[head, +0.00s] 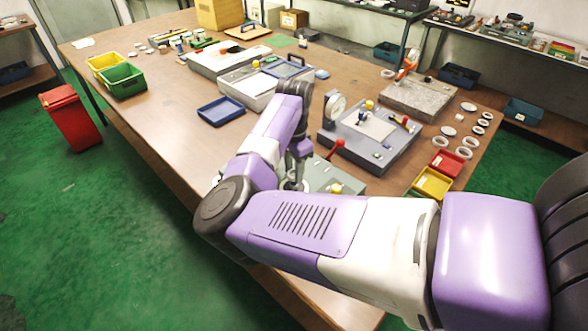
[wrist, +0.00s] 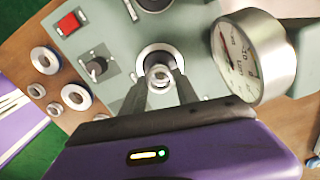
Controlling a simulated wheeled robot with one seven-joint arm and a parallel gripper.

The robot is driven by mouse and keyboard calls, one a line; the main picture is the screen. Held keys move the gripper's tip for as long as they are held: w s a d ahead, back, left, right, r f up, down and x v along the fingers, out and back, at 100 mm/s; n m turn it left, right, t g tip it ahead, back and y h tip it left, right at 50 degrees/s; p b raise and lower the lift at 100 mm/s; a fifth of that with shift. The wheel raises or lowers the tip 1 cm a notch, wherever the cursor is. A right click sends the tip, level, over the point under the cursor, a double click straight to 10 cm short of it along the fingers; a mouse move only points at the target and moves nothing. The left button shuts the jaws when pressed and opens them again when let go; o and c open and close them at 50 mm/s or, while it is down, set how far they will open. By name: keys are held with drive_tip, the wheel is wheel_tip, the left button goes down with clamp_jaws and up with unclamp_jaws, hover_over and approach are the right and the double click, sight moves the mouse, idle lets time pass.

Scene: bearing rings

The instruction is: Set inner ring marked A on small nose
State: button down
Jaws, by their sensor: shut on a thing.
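My gripper (wrist: 160,82) points down over the grey-green panel in the wrist view, its two dark fingers shut on a small bright metal ring (wrist: 160,74). No letter can be read on the ring. Directly behind the ring is a round fitting (wrist: 145,52) with a pale rim and dark centre. The fingers and ring cover its middle, so I cannot tell whether the ring touches a nose there. A second round fitting (wrist: 154,3) is cut off at the top edge. In the head view my gripper (head: 293,184) is low over the grey-green unit (head: 322,180), mostly hidden by my arm.
A dial gauge (wrist: 256,56) stands close to the right of my gripper. A red switch (wrist: 69,22) and black knob (wrist: 95,68) are on the panel's left. Several loose rings (wrist: 75,97) lie on the table left of it. A grey measuring station (head: 365,150) stands behind.

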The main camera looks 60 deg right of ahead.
drive_tip(key=shift+f, duration=0.3)
drive_tip(key=shift+f, duration=0.35)
drive_tip(key=shift+f+b, duration=1.1)
drive_tip(key=shift+f, duration=0.5)
drive_tip(key=c, duration=0.8)
unclamp_jaws()
drive_tip(key=shift+c, duration=0.2)
drive_tip(key=shift+r, duration=0.1)
wheel_tip(320, 180, up, 8)
drive_tip(key=shift+f+b, duration=0.15)
drive_tip(key=shift+b, duration=0.3)
